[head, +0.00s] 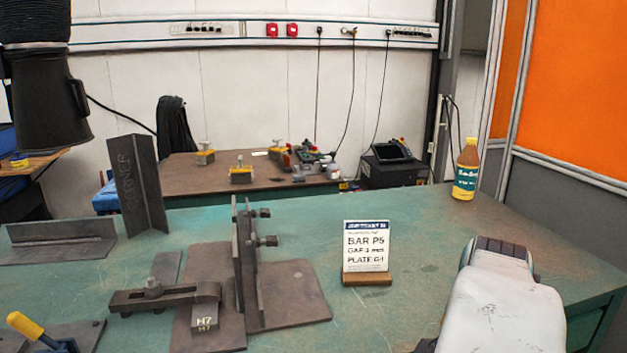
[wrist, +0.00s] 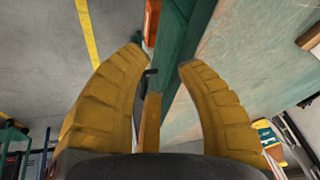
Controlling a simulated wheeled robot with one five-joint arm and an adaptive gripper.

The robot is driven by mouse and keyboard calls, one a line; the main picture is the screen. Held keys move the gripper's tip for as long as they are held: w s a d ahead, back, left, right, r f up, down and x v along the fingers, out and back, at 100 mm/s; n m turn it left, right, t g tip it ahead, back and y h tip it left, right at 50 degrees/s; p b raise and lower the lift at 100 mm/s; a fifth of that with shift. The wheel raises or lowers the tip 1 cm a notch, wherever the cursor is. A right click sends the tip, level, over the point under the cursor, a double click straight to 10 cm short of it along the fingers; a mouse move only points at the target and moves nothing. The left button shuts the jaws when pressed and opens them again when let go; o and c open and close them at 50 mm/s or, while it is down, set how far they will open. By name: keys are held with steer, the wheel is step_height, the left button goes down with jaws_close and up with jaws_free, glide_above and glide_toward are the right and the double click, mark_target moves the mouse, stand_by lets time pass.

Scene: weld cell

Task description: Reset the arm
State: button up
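My gripper (wrist: 162,66) shows in the wrist view with two curved yellow fingers spread apart. It is open, with no object clasped between the fingertips. Past them are the green table's edge and the grey floor. A narrow orange-yellow piece (wrist: 150,122) with a dark top appears between the fingers lower down; I cannot tell what it is. In the head view my white arm link (head: 502,312) is at the lower right, over the right part of the green table (head: 420,230). The gripper itself is hidden in that view.
A job card (head: 366,246) on a wooden stand, a clamped plate fixture (head: 290,290), a corner piece (head: 137,185) and an angle piece (head: 60,240) stand on the table. A bottle (head: 466,172) stands at the back right. Bare tabletop lies between card and bottle.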

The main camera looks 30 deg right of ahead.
steer(key=w+a+r+n+t+y+p, duration=0.1)
steer(key=w+a+r+n+p, duration=0.25)
steer(key=a+r+p, duration=0.25)
steer(key=w+a+r+n+y+p, duration=0.1)
steer(key=w+a+r+n+p, duration=0.2)
steer(key=a+r+n+p, duration=0.25)
steer(key=s+a+r+n+y+p, duration=0.2)
steer(key=a+r+n+p, duration=0.6)
steer(key=a+p, duration=0.5)
steer(key=shift+a+r, duration=0.7)
steer(key=shift+a, duration=0.3)
steer(key=shift+s, duration=0.1)
